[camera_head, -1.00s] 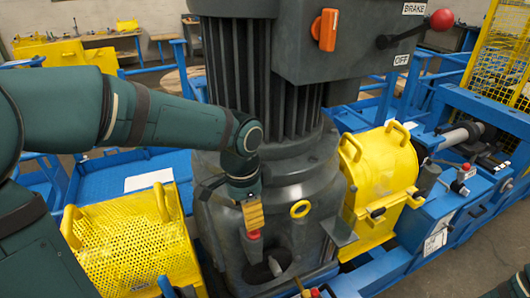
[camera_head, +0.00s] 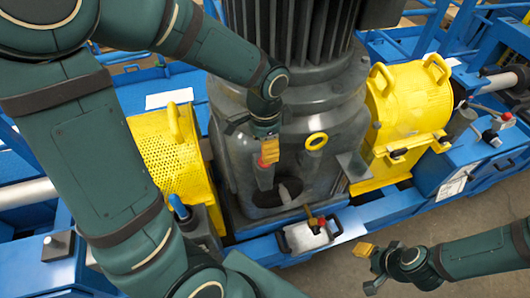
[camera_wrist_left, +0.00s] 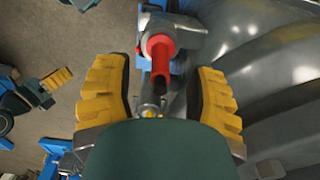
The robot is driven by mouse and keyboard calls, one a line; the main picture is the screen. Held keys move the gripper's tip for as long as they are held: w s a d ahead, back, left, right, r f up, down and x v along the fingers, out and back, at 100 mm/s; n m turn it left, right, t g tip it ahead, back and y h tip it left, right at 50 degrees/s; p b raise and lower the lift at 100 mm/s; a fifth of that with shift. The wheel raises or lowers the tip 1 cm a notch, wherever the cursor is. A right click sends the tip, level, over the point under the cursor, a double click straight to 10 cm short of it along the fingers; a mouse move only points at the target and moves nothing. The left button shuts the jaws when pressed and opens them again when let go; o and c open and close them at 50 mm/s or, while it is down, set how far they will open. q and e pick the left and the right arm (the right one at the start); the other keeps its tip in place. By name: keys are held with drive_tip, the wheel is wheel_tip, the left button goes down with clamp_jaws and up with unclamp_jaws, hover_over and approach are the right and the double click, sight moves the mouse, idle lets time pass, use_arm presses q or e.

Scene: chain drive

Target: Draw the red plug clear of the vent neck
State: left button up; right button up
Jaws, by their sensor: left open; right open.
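The red plug (camera_head: 263,164) sits at the top of the grey vent neck (camera_head: 264,178) on the front of the big grey motor housing. My left gripper (camera_head: 270,150) is right at the plug, its yellow pad partly hiding it. In the left wrist view, the plug (camera_wrist_left: 160,46) shows in the gap between the open yellow fingers (camera_wrist_left: 163,95), with the grey neck (camera_wrist_left: 183,42) beyond it. A gap shows on each side; I see no finger touching the plug. My right gripper (camera_head: 372,264) is open and empty, low at the right over the floor.
A dark opening with a grey stub (camera_head: 288,192) lies below. Yellow guards (camera_head: 410,110) flank the housing.

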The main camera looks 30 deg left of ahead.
use_arm(q)
drive_tip(key=shift+f, duration=1.75)
clamp_jaws()
